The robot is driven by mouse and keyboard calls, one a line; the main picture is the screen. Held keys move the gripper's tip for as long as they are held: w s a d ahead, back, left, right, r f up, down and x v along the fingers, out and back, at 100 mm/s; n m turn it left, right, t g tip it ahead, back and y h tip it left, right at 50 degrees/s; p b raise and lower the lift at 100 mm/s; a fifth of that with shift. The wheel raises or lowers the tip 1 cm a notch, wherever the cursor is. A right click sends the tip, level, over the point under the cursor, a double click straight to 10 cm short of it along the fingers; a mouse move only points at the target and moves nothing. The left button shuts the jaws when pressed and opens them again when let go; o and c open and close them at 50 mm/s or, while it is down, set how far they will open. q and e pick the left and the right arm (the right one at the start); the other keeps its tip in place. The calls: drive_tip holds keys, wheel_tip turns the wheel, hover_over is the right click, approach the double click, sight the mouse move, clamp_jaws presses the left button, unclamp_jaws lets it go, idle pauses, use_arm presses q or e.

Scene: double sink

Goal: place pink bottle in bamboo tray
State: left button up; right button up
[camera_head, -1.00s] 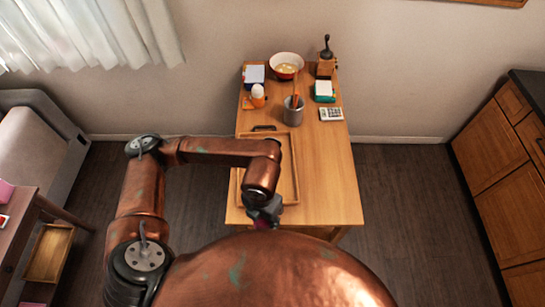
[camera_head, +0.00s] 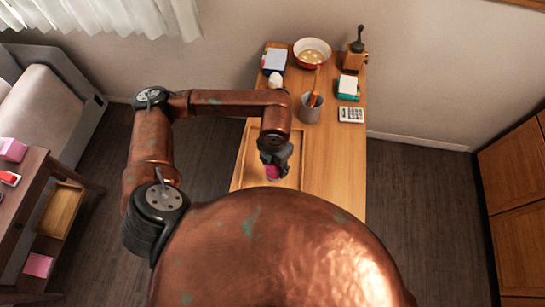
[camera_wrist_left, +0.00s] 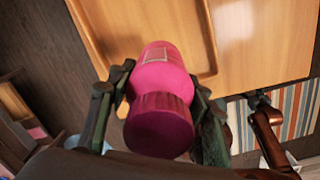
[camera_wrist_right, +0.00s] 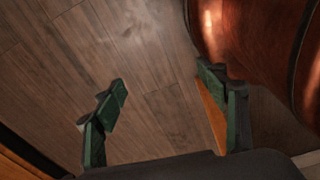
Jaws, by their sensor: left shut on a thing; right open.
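The pink bottle (camera_wrist_left: 162,85) is in my left gripper (camera_wrist_left: 155,100), whose two fingers are shut on its sides. In the head view the bottle (camera_head: 272,172) shows as a small pink spot under the left gripper (camera_head: 273,158), over the near part of the bamboo tray. The bamboo tray (camera_head: 239,170) lies on the table's near left part, partly covered by my arm and body. In the left wrist view the tray's rim (camera_wrist_left: 209,40) runs beyond the bottle. I cannot tell whether the bottle touches the tray. My right gripper (camera_wrist_right: 165,110) is open and empty, above the wood floor.
At the table's back are a bowl (camera_head: 312,52), a grinder (camera_head: 354,55), a grey cup (camera_head: 311,108) with an orange-handled item, a calculator (camera_head: 351,115) and a green-and-white box (camera_head: 348,88). The table's right front (camera_head: 335,175) is clear.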

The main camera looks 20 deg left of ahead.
use_arm(q)
drive_tip(key=w+a+f+p, duration=0.1)
drive_tip(key=w+f, duration=0.1)
drive_tip(key=f, duration=0.1)
drive_tip(key=w+a+f, duration=0.1)
drive_tip(key=w+f, duration=0.2)
drive_tip(key=w+a+f+p, duration=0.1)
drive_tip(key=w+f, duration=0.1)
drive_tip(key=f, duration=0.1)
drive_tip(key=shift+w+a+f+p, duration=0.25)
drive_tip(key=shift+a+p, duration=0.05)
drive_tip(key=shift+p, duration=0.05)
drive_tip(key=shift+f, duration=0.35)
drive_tip(key=shift+s, duration=0.2)
drive_tip(key=shift+w+f, duration=0.15)
drive_tip(key=shift+f, duration=0.1)
drive_tip(key=o, duration=0.9)
drive_tip(key=shift+c, duration=0.2)
drive_tip(key=shift+o, duration=1.6)
use_arm(e)
drive_tip(key=w+r, duration=0.1)
drive_tip(key=r, duration=0.2)
drive_tip(key=shift+w, duration=0.4)
